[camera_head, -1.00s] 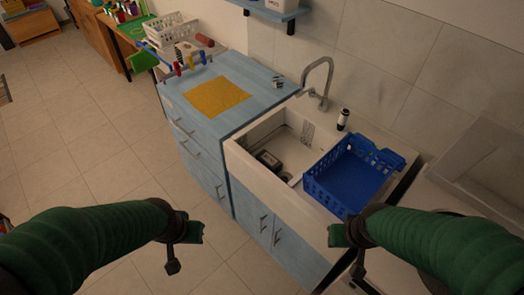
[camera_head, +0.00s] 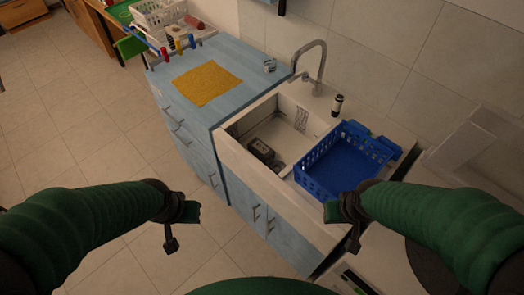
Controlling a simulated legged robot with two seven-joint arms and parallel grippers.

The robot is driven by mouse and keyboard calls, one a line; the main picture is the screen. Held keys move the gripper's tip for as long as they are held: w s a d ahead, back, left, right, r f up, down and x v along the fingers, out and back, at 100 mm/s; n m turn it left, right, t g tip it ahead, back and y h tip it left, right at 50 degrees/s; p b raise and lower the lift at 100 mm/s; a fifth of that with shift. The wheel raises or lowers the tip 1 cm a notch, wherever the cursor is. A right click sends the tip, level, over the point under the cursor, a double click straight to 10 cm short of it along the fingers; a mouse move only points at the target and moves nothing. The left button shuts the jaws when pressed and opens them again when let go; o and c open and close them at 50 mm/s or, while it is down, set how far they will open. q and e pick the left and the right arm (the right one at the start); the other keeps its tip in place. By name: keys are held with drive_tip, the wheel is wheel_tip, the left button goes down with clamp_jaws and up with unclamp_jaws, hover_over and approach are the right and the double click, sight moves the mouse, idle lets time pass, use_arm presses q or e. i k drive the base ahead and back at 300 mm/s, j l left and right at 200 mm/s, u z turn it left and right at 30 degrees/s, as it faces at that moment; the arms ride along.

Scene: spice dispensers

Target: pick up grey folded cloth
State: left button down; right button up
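I cannot make out a grey folded cloth in this view. A flat yellow cloth (camera_head: 207,86) lies spread on the blue counter (camera_head: 236,58). My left gripper (camera_head: 190,212) is at the lower left, above the floor and apart from the cabinets. My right gripper (camera_head: 333,212) is at the lower right, in front of the sink's front edge. Both look empty. Their fingers are too small and dark to tell whether they are open or shut.
A white sink (camera_head: 232,152) holds a dark object (camera_head: 260,150). A blue basket (camera_head: 345,163) sits over its right side. A tap (camera_head: 318,65) and a dark bottle (camera_head: 337,105) stand behind. A white basket (camera_head: 160,14) is at the back left. The floor at left is clear.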

sight(265, 154)
drive_tip(key=i+j+z, duration=0.1)
drive_tip(key=i+j, duration=0.35)
drive_tip(key=j, duration=0.2)
drive_tip(key=i+j+z, duration=0.15)
drive_tip(key=i+j, duration=0.3)
drive_tip(key=j, duration=0.25)
drive_tip(key=i+j+z, duration=0.15)
drive_tip(key=j, duration=0.2)
drive_tip(key=i+j, duration=0.2)
drive_tip(key=j, duration=0.2)
drive_tip(key=z, duration=0.05)
